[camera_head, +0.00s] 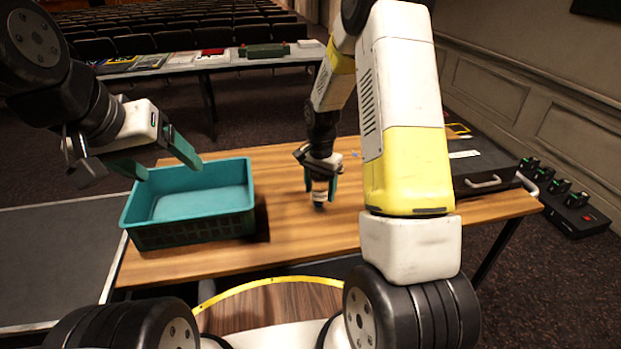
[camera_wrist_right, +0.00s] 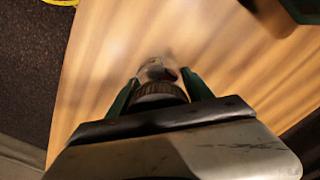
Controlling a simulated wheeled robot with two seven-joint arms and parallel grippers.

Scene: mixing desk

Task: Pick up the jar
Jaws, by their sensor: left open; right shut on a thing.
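The jar (camera_head: 319,197) is on or just above the wooden table right of the crate; I cannot tell whether it touches the tabletop. It looks small and upright with a pale band. My right gripper (camera_head: 320,190) points down and is shut on the jar, its fingers hiding part of it. In the right wrist view the jar (camera_wrist_right: 158,76) shows between the two green fingers of the gripper (camera_wrist_right: 160,88). My left gripper (camera_head: 168,162) is open and empty above the back left of the crate.
A teal crate (camera_head: 247,205) stands on the left of the wooden table (camera_head: 300,236) and looks empty. A black case (camera_head: 485,181) with a handle lies at the table's right. A dark bench (camera_head: 50,240) adjoins on the left. The table between crate and right gripper is clear.

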